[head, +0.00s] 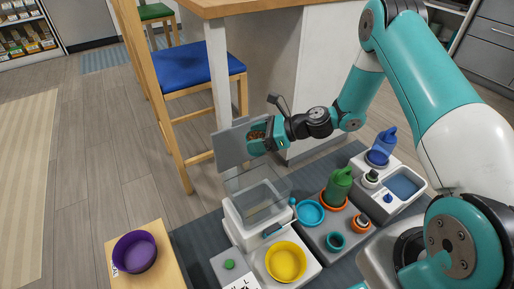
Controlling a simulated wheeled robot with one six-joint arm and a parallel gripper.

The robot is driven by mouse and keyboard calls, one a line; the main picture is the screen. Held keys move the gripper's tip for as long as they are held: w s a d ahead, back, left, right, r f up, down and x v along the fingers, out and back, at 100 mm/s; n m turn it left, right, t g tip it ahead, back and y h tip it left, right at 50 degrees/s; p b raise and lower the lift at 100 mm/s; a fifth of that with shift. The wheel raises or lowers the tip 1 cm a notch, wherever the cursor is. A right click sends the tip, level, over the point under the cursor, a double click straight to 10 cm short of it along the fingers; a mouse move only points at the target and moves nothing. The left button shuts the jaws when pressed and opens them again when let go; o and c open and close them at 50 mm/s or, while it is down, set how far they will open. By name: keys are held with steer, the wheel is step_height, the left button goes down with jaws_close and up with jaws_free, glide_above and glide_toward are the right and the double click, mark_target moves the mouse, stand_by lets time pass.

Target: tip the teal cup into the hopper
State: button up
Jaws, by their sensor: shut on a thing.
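My gripper (270,133) is shut on a teal cup (256,147), whose mouth shows brown pieces inside. The cup is held in the air above the hopper (258,196), close to its raised grey lid (231,146). The hopper is a clear-walled bin on a white base, open at the top, with some tan material seen low inside. The cup looks near upright or slightly tilted; its exact tilt is hard to tell. Part of the cup is hidden by my gripper.
A yellow bowl (286,262) sits before the hopper, and a blue bowl (310,212) to its right. A purple bowl (135,252) is on a wooden stand, left. A blue-seated chair (196,72) stands behind.

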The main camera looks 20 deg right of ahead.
steer(key=shift+f+b, duration=2.45)
steer(key=shift+f, duration=0.1)
